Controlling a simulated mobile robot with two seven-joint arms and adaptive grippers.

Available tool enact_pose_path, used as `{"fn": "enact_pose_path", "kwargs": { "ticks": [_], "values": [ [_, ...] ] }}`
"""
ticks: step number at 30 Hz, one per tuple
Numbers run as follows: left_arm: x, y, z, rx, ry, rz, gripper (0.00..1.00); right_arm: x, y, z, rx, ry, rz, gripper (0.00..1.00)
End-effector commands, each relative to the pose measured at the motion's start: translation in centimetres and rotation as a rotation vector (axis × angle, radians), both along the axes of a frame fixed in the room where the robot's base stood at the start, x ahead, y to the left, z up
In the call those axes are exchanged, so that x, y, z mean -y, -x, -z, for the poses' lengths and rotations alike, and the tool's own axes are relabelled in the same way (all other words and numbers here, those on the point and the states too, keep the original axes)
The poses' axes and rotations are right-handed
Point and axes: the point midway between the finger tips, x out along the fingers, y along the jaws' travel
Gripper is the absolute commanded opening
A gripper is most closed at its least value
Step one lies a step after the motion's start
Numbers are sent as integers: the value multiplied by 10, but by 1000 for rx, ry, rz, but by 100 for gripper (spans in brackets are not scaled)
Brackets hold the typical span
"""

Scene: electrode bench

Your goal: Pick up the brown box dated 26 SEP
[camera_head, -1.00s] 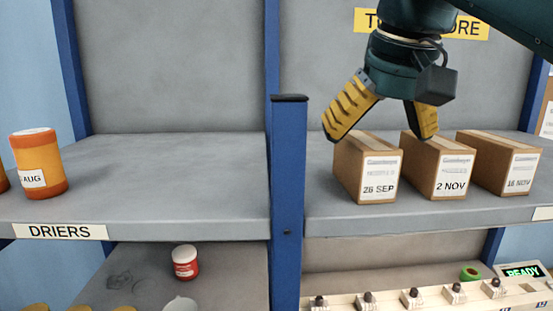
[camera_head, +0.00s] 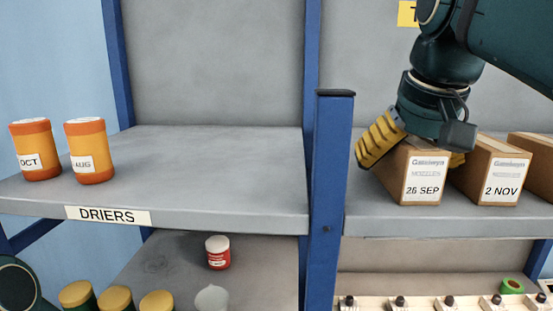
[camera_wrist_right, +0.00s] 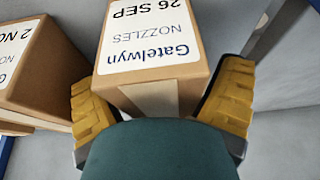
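The brown box dated 26 SEP (camera_head: 423,182) stands on the right-hand upper shelf (camera_head: 375,222), first from the left in a row of similar boxes. Its white label faces front. My right gripper (camera_head: 412,160) is above it, pointing down, with one yellow finger on each side. In the right wrist view the box (camera_wrist_right: 150,88) lies between the spread fingers (camera_wrist_right: 158,112). The fingers are close to its sides; I cannot tell whether either touches. The box still rests on the shelf. My left gripper is out of view.
The box dated 2 NOV (camera_head: 487,177) stands close on the right, with a narrow gap holding one finger. A blue post (camera_head: 330,180) rises to the left. Orange jars (camera_head: 90,152) stand on the left shelf. A red-and-white tub (camera_head: 218,252) is below.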

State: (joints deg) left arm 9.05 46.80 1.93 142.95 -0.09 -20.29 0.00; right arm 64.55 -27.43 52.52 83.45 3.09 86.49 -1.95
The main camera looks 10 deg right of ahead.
Motion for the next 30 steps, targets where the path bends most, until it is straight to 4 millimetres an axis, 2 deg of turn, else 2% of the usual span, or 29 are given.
{"fn": "enact_pose_path", "kwargs": {
  "ticks": [5,12,25,30],
  "values": [
    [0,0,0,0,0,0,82,-3,1,1,3,6,-2,92],
    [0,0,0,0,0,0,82,-2,1,2,0,3,-1,13],
    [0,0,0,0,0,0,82,-1,1,1,-1,1,2,13],
    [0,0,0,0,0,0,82,-1,0,-13,1,1,-1,13]
  ]
}}
